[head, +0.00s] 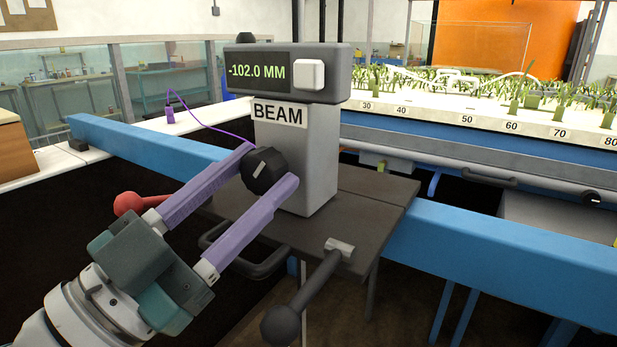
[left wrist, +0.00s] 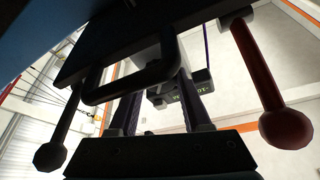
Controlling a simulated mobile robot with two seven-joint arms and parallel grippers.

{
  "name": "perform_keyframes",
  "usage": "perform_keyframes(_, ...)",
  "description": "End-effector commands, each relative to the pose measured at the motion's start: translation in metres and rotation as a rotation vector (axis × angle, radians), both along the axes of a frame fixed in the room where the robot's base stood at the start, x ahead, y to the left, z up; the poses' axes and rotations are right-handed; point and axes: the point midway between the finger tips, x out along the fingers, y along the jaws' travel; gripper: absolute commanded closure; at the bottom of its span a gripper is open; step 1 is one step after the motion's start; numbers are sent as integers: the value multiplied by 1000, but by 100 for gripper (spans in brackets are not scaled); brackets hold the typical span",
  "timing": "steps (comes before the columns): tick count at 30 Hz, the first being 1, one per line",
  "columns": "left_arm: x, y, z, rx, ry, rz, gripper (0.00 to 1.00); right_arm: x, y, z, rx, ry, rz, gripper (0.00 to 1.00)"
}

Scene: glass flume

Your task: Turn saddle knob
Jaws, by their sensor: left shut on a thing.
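The saddle knob (head: 264,171) is black with a pale pointer line, on the front of a grey post (head: 313,160) labelled BEAM. A display box (head: 288,73) on top of the post reads -102.0 MM and has a white button (head: 309,75). My left gripper (head: 268,166) comes in from the lower left, and its two purple fingers are shut on the knob, one on each side. In the left wrist view the fingers (left wrist: 158,105) reach up toward the underside of the display box (left wrist: 185,90); the knob cannot be made out there. My right gripper is not in view.
The post stands on a dark saddle plate (head: 370,205) across a blue beam (head: 510,245). A red-ended lever (head: 127,203), a black-ended lever (head: 281,325) and a black handle (head: 262,268) stick out near my left gripper. A numbered flume with green plants (head: 480,90) lies behind.

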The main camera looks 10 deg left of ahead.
Motion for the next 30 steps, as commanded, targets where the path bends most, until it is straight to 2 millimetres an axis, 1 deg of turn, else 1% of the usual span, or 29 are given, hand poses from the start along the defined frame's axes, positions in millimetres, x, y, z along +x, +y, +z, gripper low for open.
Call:
perform_keyframes(1,0,0,0,0,0,0,77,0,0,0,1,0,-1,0)
perform_keyframes(7,0,0,0,0,0,0,99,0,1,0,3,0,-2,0)
perform_keyframes(11,0,0,0,3,-1,-1,100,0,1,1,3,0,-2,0)
perform_keyframes(14,0,0,1,33,-11,-1,100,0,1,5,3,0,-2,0)
perform_keyframes(20,0,0,0,33,-12,-1,100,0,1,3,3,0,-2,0)
perform_keyframes(21,0,0,0,33,-12,-1,48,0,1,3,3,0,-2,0)
perform_keyframes(28,0,0,0,32,-12,0,23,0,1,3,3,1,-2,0)
perform_keyframes(30,0,0,0,32,-12,0,22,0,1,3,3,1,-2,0)
